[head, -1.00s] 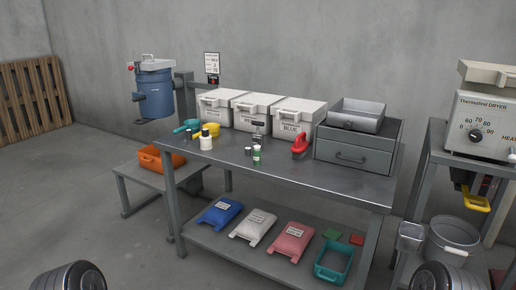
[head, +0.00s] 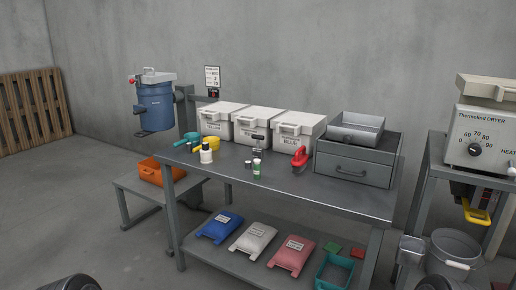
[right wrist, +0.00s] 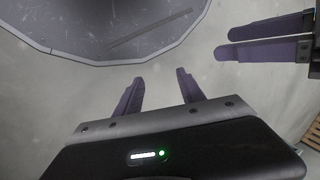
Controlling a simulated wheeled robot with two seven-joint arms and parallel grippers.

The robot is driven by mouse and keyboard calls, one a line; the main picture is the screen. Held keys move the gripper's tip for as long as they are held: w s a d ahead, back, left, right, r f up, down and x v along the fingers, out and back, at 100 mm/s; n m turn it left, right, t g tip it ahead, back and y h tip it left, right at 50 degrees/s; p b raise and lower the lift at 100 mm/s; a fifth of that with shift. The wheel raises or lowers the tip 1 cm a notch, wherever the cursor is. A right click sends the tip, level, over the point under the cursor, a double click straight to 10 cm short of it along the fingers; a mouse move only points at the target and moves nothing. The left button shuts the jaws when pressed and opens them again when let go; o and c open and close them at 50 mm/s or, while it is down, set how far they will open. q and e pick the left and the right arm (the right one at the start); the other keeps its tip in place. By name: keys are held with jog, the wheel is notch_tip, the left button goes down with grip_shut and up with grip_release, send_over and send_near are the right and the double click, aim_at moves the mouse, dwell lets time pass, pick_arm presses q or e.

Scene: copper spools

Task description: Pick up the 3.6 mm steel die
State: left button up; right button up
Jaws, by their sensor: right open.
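I cannot make out a die marked 3.6 mm in any view. Neither gripper shows in the head view.
White lidded bins (head: 260,126) line the bench's back, beside a grey drawer unit (head: 352,160) with a metal tray (head: 357,128). A red-handled tool (head: 300,157) and a white bottle (head: 206,153) stand on top. The bench's front right is clear. A dryer (head: 488,130) stands right.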

notch_tip(320, 180, up, 15)
jog(key=p, duration=1.3)
jog(key=shift+f, duration=0.15)
